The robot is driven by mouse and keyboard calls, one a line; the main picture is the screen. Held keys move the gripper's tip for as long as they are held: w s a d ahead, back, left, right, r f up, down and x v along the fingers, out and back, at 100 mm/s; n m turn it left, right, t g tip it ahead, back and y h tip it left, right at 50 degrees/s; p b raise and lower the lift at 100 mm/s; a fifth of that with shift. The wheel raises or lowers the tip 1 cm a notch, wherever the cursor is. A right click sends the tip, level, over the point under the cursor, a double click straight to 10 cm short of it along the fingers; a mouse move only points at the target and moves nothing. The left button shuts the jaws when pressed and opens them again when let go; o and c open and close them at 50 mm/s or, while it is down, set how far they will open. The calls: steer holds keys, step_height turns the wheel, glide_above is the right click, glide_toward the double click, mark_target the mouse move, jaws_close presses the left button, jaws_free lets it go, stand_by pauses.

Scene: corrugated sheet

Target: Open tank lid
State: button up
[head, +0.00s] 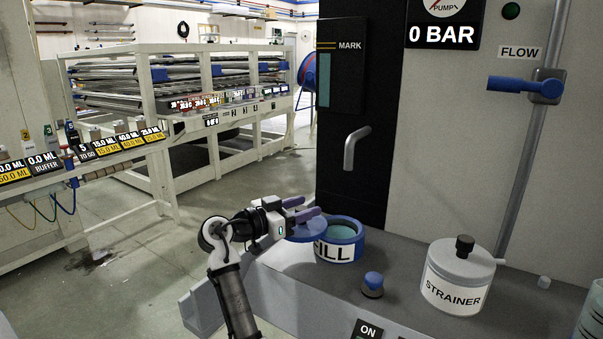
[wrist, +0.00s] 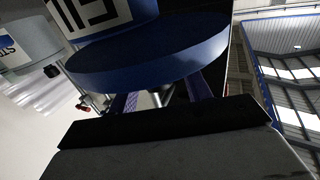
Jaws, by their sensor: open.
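The tank is a round pot with a blue rim (head: 357,235) and a white FILL label, standing on the grey bench in the head view. Its teal inside shows. The blue disc lid (head: 306,232) sits off to the left of the opening and covers part of the label. In the wrist view the lid (wrist: 150,52) is a large blue disc across the top, with the tank's label (wrist: 95,15) behind it. My gripper (head: 308,208) is open, its purple fingers just above and behind the lid. Whether the fingers touch the lid, I cannot tell.
A white strainer pot (head: 458,275) with a black knob stands on the bench at the right. A small blue knob (head: 373,281) sits in front of the tank. A black cabinet with a grey handle (head: 354,147) rises behind. A blue flow lever (head: 513,84) is at upper right.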

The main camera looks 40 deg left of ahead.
mark_target(301, 208)
step_height(301, 208, up, 19)
steer(key=shift+b, duration=0.45)
stand_by(0.3)
